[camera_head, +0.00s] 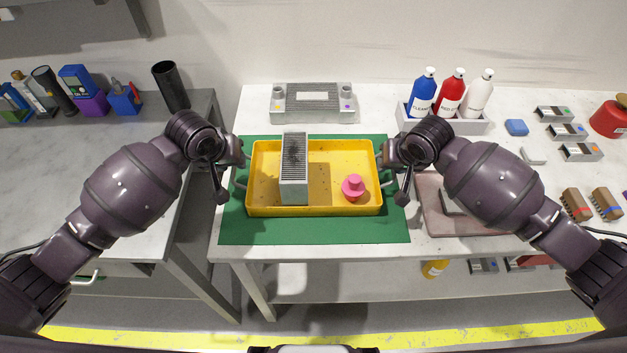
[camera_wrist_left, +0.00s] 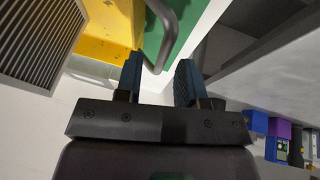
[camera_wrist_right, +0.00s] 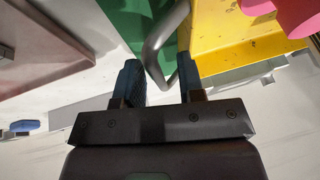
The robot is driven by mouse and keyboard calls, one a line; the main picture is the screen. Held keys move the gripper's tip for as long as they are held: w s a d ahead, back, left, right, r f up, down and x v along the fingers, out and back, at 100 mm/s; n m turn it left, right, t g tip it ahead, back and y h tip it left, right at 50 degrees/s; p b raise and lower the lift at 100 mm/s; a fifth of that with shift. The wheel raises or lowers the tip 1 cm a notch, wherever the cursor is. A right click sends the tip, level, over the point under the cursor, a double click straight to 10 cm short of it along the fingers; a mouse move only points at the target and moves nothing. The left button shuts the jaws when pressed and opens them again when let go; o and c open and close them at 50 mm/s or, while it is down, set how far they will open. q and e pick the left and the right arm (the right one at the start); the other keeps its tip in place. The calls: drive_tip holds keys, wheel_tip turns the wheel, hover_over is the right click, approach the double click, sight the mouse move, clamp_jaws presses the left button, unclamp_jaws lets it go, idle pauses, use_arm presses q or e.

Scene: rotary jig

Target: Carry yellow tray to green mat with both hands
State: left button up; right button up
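The yellow tray (camera_head: 330,211) lies over the green mat (camera_head: 315,232), with mat showing on all sides. It holds a grey ribbed block (camera_head: 294,180) and a pink knobbed piece (camera_head: 353,187). My left gripper (camera_head: 243,160) is at the tray's left side. In the left wrist view its fingers (camera_wrist_left: 160,75) are apart, and the grey left handle (camera_wrist_left: 172,35) reaches between their tips. My right gripper (camera_head: 386,160) is at the right side. In the right wrist view its fingers (camera_wrist_right: 162,78) are apart, with the right handle (camera_wrist_right: 155,50) between them. Neither seems to clamp its handle.
A grey ribbed fixture (camera_head: 313,103) stands behind the mat. A bottle rack (camera_head: 460,127) with blue, red and white bottles is at the back right. A pinkish plate (camera_head: 460,222) lies right of the mat, with several small parts beyond. A gap separates the left bench (camera_head: 80,190).

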drive_tip(key=shift+r, duration=0.15)
use_arm(q)
drive_tip(key=v, duration=0.5)
drive_tip(key=shift+s+r, duration=0.15)
drive_tip(key=shift+r, duration=0.15)
use_arm(e)
drive_tip(key=v, duration=1.1)
drive_tip(key=shift+s+r, duration=0.15)
drive_tip(key=shift+r, duration=0.2)
